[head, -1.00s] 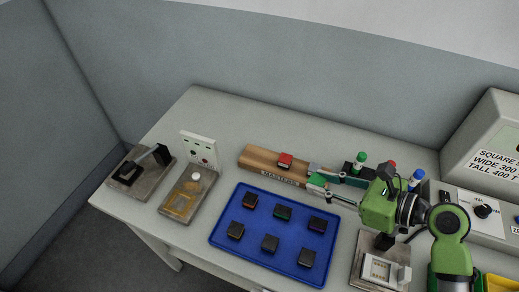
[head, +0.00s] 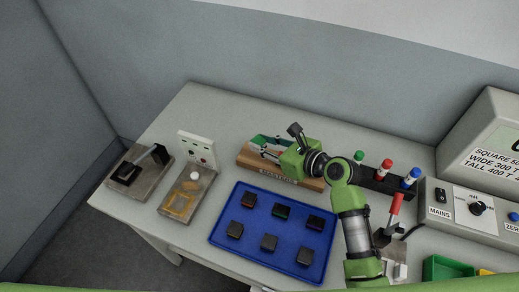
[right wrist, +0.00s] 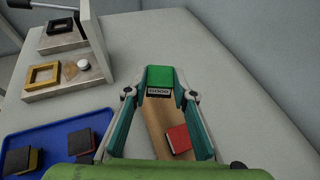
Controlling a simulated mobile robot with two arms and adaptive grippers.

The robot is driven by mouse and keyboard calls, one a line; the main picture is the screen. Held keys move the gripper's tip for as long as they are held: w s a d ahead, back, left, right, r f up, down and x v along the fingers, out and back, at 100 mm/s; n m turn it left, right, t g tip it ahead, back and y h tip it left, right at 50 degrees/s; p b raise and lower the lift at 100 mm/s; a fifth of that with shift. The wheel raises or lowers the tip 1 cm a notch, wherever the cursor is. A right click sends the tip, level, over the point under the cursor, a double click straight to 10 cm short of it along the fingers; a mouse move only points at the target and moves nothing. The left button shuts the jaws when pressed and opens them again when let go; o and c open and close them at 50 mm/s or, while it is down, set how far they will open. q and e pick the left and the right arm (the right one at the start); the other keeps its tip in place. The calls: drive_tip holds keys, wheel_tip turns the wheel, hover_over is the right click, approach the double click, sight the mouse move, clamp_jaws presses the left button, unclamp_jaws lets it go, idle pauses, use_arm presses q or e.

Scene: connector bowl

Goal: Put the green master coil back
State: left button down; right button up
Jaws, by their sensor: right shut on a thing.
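The green master coil (right wrist: 160,77) is a small block with a green top and a pale printed label on its near side. My right gripper (right wrist: 158,92) is shut on it, one fingertip on each side. In the right wrist view it is at the far end of the wooden masters rack (right wrist: 153,119). I cannot tell whether it touches the wood. The red master coil (right wrist: 179,138) sits on the rack, nearer the wrist. In the head view my right gripper (head: 266,147) is over the rack's left part, and my wrist hides much of the rack (head: 313,184). My left gripper is not in view.
A blue tray (head: 247,262) with several dark coils lies in front of the rack. Left are a fixture with a white upright panel (head: 197,149) and a lever clamp (head: 140,166). Coloured-top posts (head: 385,169) and a grey instrument (head: 470,140) stand right.

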sight(260, 158)
drive_tip(key=shift+w+a+f, duration=0.25)
drive_tip(key=shift+w+f, duration=0.1)
drive_tip(key=shift+f, duration=0.15)
drive_tip(key=shift+w+a+f, duration=0.2)
drive_tip(key=shift+w+f, duration=0.1)
drive_tip(key=shift+f, duration=1.85)
drive_tip(key=o, duration=1.1)
drive_tip(key=shift+f, duration=0.1)
drive_tip(key=v, duration=1.2)
